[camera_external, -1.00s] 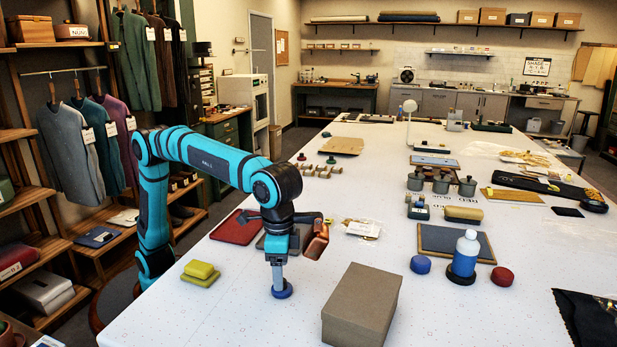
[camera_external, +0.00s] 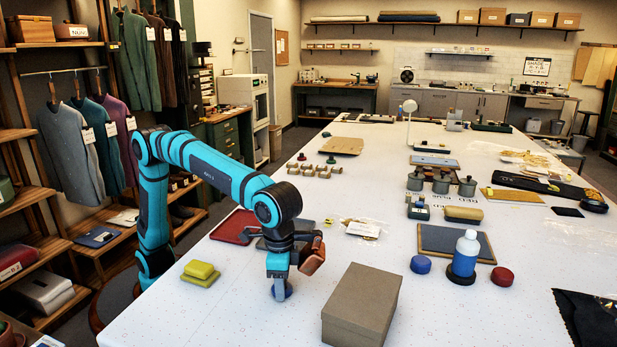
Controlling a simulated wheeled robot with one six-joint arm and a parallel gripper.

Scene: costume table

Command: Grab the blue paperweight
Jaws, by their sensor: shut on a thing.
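My gripper (camera_external: 281,289) points straight down at the near part of the white table, left of the cardboard box. It is shut on a small dark blue paperweight (camera_external: 282,293). The fingers hide much of the paperweight, and it sits at or very near the table top. I cannot tell whether there is a gap under it. A second round blue piece (camera_external: 420,264) lies apart, right of the box.
The brown cardboard box (camera_external: 362,305) stands close on the right. Yellow blocks (camera_external: 200,272) lie to the left. A dark red mat (camera_external: 236,226) lies behind the arm. A blue bottle (camera_external: 465,254) and a red round piece (camera_external: 502,276) are at the right.

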